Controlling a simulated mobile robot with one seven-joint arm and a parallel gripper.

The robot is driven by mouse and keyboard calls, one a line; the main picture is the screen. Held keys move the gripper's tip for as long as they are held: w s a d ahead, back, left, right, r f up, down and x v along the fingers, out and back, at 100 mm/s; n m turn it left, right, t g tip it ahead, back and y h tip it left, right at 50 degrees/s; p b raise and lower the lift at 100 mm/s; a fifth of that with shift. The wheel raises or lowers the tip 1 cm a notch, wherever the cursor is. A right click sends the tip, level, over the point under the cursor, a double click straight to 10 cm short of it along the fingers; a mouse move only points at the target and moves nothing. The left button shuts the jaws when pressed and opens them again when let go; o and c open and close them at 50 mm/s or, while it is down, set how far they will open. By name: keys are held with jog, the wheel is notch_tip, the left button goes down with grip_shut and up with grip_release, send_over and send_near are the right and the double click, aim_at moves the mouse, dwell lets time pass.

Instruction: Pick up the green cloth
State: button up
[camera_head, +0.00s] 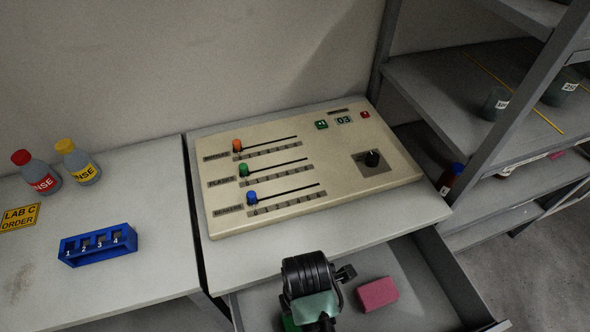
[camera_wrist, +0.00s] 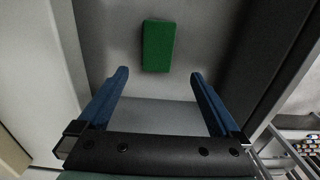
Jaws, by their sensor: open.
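The green cloth (camera_wrist: 158,46) shows in the wrist view as a dark green block lying on the grey drawer floor, beyond my fingertips and roughly centred between them. In the head view only a small green patch (camera_head: 289,323) of it shows at the bottom edge, mostly hidden by my arm. My gripper (camera_wrist: 158,76) is open, its two blue fingers apart with nothing between them. In the head view my wrist hangs over the open drawer (camera_head: 440,300), and the fingers cannot be made out there.
A pink block (camera_head: 377,293) lies in the drawer to the right of my wrist. The counter edge and a control panel (camera_head: 330,205) with sliders are above the drawer. A blue rack (camera_head: 98,252) and two bottles stand at left. Shelves (camera_head: 450,95) rise at right.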

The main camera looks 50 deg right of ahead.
jog(key=f, duration=0.4)
jog(key=f+b, duration=0.1)
jog(key=f, duration=0.7)
jog(key=shift+d+f+b, duration=0.2)
jog(key=shift+d+b, duration=0.1)
jog(key=c, duration=1.2)
notch_tip(320, 180, up, 10)
jog(key=shift+r+p, duration=0.1)
jog(key=shift+p, duration=0.7)
